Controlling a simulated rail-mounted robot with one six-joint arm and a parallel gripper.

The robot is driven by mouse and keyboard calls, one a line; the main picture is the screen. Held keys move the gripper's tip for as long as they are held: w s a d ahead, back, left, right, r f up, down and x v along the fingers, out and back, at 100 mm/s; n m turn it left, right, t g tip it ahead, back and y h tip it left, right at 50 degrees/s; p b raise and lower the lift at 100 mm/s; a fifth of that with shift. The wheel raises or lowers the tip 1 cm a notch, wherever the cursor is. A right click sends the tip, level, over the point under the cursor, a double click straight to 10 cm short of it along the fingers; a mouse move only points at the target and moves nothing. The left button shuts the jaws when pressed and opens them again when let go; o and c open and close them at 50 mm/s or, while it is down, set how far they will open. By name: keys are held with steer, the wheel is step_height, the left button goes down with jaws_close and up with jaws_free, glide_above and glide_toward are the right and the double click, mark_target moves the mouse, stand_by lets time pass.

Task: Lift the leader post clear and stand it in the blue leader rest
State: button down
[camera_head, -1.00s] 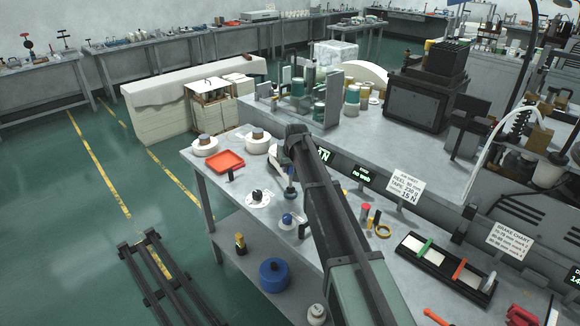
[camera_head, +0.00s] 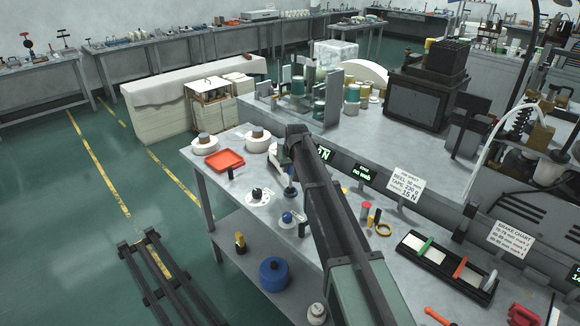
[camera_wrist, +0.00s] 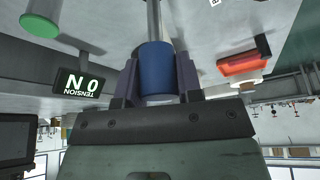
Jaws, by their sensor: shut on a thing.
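My gripper (camera_wrist: 157,85) is shut on the leader post, whose blue sleeve (camera_wrist: 157,68) sits between both fingers in the wrist view. A bare metal rod (camera_wrist: 153,20) runs on from the sleeve. In the head view my arm partly covers the gripper, and the lower part of the leader post (camera_head: 290,192) shows dark blue over the bench. Whether its foot touches the bench I cannot tell. A small blue piece on a pale base (camera_head: 287,218), possibly the blue leader rest, stands on the bench just in front of it.
A white disc with a dark hub (camera_head: 257,196) lies to the left. An orange tray (camera_head: 225,160) and white reels (camera_head: 204,145) stand further back. The tension display (camera_wrist: 78,83) reads 0 N in the wrist view.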

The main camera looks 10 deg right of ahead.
steer(key=shift+f+b, duration=0.6)
steer(key=shift+f, duration=0.1)
stand_by(0.3)
steer(key=shift+c, duration=1.1)
jaws_free()
steer(key=shift+r, duration=0.2)
step_height(320, 180, up, 8)
steer(key=p, duration=0.8)
steer(key=shift+f, duration=0.15)
